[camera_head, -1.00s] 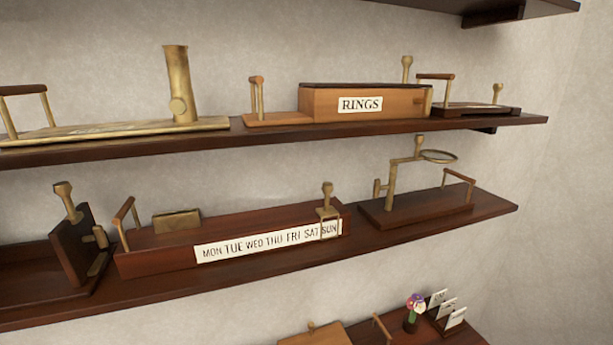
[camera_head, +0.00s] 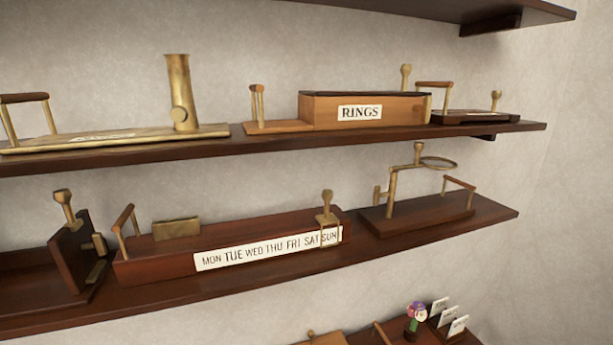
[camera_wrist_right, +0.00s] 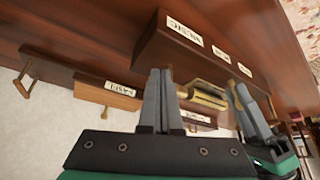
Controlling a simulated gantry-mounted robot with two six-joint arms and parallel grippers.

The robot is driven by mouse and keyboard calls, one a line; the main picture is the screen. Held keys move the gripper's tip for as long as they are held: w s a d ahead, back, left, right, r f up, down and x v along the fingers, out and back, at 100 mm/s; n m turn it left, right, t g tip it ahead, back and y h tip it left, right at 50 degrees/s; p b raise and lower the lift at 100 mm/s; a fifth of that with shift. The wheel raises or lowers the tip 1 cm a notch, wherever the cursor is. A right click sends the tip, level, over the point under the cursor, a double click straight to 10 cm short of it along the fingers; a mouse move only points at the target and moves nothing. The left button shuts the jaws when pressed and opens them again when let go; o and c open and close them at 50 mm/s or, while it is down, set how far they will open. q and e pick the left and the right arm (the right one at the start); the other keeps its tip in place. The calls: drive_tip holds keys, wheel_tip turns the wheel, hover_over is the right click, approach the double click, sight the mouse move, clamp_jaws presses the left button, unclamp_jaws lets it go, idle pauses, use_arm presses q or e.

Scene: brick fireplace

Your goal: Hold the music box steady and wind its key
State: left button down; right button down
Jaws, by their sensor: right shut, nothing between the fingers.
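In the right wrist view a dark wooden box (camera_wrist_right: 155,45) carries a white label that seems to read MUSIC, upside down. Brass parts (camera_wrist_right: 205,92) show below it, partly behind grey fingers; I cannot tell which is the key. My right gripper (camera_wrist_right: 160,75) is shut and empty, its fingertips just below the box in the picture. Another grey-fingered gripper, apparently my left (camera_wrist_right: 242,90), shows at the right beside the brass parts. Whether it is open or touching anything is unclear. No gripper shows in the head view, and I cannot identify the music box there.
The head view shows wall shelves with a RINGS box (camera_head: 320,108), a weekday box (camera_head: 170,262), a brass stand with a ring (camera_head: 392,190) and a brass tube (camera_head: 179,95). A small flower ornament (camera_head: 414,318) and white cards (camera_head: 448,317) stand at the bottom right.

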drive_tip(key=shift+s+a, duration=0.1)
drive_tip(key=shift+s, duration=0.2)
drive_tip(key=shift+s+a, duration=0.4)
drive_tip(key=shift+s, duration=0.15)
drive_tip(key=shift+s+a, duration=0.3)
drive_tip(key=shift+a, duration=0.05)
drive_tip(key=shift+s+a, duration=0.15)
drive_tip(key=shift+a, duration=0.1)
idle(0.5)
drive_tip(key=shift+s+d, duration=0.2)
drive_tip(key=shift+s, duration=0.15)
wheel_tip(320, 180, up, 6)
idle(0.3)
drive_tip(key=shift+w+d, duration=0.1)
